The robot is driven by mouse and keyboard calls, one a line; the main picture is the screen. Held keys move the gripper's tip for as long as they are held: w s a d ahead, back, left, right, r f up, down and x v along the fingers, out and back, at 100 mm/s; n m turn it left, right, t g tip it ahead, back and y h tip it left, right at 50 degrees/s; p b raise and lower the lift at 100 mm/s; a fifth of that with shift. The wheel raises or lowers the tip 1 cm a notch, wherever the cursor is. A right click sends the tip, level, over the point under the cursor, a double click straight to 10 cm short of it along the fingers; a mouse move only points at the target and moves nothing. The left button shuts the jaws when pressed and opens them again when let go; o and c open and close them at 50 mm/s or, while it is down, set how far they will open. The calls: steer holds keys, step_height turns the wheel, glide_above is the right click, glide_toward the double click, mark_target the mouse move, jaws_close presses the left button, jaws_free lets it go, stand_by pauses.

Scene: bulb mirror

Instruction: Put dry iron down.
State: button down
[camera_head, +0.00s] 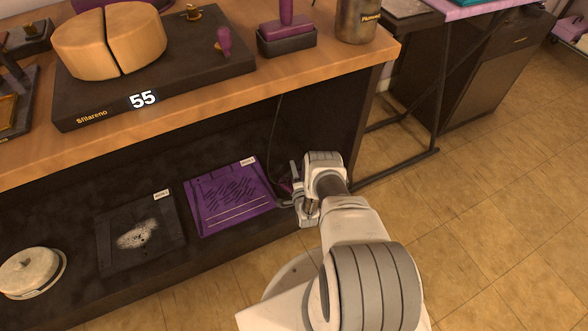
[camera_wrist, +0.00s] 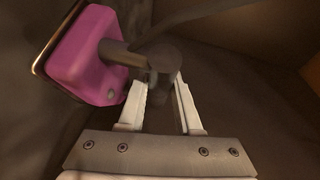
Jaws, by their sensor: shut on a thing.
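The dry iron, a pink block (camera_wrist: 92,58) with a gold-edged base and a dark handle (camera_wrist: 122,53), shows at the left of the wrist view. It looks tipped on its side. My gripper (camera_wrist: 165,80) has its two white fingers closed around the dark handle end. In the head view my gripper (camera_head: 297,192) is low, at the right end of the dark lower shelf. Only a sliver of purple, likely the iron, shows beside it there. I cannot tell whether the iron touches the shelf.
On the lower shelf (camera_head: 60,215), a purple labelled sheet (camera_head: 232,198) lies just left of my gripper, then a black sheet (camera_head: 140,232) and a pale round object (camera_head: 32,272). The wooden counter (camera_head: 200,95) overhangs above. A dark side panel closes the right. Tiled floor lies in front.

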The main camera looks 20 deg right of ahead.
steer(key=shift+w+f, duration=0.1)
steer(key=shift+f, duration=0.2)
steer(key=c, duration=0.5)
jaws_free()
steer(key=shift+f, duration=0.15)
steer(key=shift+s, duration=0.2)
